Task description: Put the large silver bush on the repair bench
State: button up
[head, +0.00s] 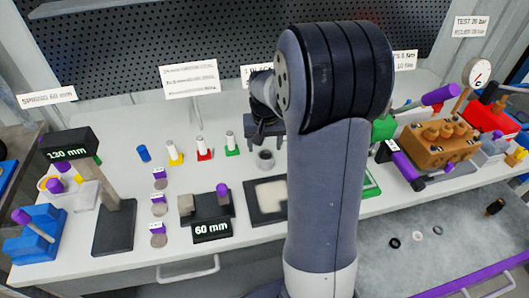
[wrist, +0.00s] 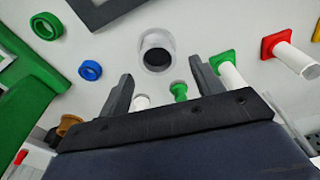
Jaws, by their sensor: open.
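A silver bush (head: 265,159), a short upright cylinder with a dark bore, stands on the white bench (head: 170,258). The wrist view shows what looks like the same bush (wrist: 157,50) from above, just beyond the fingertips and roughly centred between them. My gripper (head: 266,140) is above and close to the bush in the head view, partly hidden by my arm. In the wrist view my gripper (wrist: 161,72) is open and empty, with its two dark fingers apart. I cannot tell from the signs which surface is the repair bench.
White pins on yellow (head: 175,158), red (head: 204,155) and green (head: 232,150) bases stand left of the bush. A dark-framed pad (head: 268,198) lies in front. A 60 mm block (head: 211,229) is nearby. Blue (wrist: 90,70) and green (wrist: 46,26) rings lie beside the bush.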

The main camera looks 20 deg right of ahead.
aim_at(265, 161)
notch_tip(265, 161, up, 6)
jog(key=shift+s+a, duration=0.15)
jog(key=shift+s, duration=0.25)
jog(key=shift+o, duration=0.5)
jog(key=shift+r, duration=0.1)
